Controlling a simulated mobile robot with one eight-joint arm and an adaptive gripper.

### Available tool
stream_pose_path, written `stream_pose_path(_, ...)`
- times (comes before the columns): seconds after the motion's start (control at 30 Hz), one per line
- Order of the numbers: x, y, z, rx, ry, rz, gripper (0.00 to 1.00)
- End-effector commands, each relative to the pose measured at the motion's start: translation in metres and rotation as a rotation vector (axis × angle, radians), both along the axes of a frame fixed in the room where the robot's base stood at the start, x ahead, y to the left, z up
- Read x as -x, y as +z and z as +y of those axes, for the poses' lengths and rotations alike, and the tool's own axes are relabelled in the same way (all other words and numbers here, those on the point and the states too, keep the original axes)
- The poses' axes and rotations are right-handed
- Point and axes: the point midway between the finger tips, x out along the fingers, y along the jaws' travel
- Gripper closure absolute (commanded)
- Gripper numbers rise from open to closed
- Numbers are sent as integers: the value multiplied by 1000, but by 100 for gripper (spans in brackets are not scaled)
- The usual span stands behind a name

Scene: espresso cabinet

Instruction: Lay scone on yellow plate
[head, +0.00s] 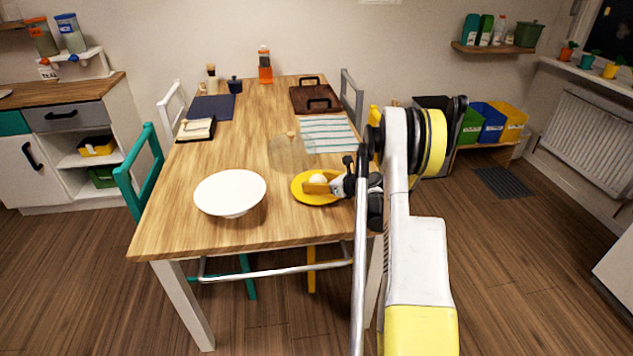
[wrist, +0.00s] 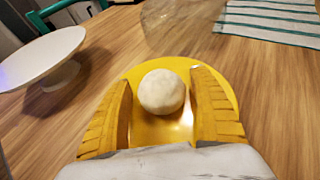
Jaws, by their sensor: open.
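The scone (wrist: 162,92) is a pale, round ball resting on the yellow plate (wrist: 226,88) in the wrist view. In the head view the scone (head: 318,179) shows pale above the yellow plate (head: 309,199), near the table's front right edge. My gripper (wrist: 162,108) is open, with its two ridged fingers over the plate, one on each side of the scone. A gap shows between each finger and the scone. In the head view my gripper (head: 322,185) partly covers the plate and the scone.
A white pedestal dish (head: 230,192) stands left of the plate. A clear glass dome (head: 291,151) with a knob is behind it. A striped cloth (head: 327,134), a brown tray (head: 316,98) and a dark mat (head: 213,108) lie farther back. Bare wood is at the table's centre left.

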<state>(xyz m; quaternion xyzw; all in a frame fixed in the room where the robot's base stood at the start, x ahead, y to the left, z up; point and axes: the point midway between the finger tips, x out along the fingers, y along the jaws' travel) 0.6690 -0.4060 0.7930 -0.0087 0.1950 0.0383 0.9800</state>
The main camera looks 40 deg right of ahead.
Motion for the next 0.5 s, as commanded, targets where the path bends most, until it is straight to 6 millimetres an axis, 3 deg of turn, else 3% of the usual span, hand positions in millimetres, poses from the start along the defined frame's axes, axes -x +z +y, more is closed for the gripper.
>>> stream_pose_path(0.3,63,30,-6,-1,-5,0,28)
stream_pose_path(0.5,95,42,-8,-1,-4,0,28)
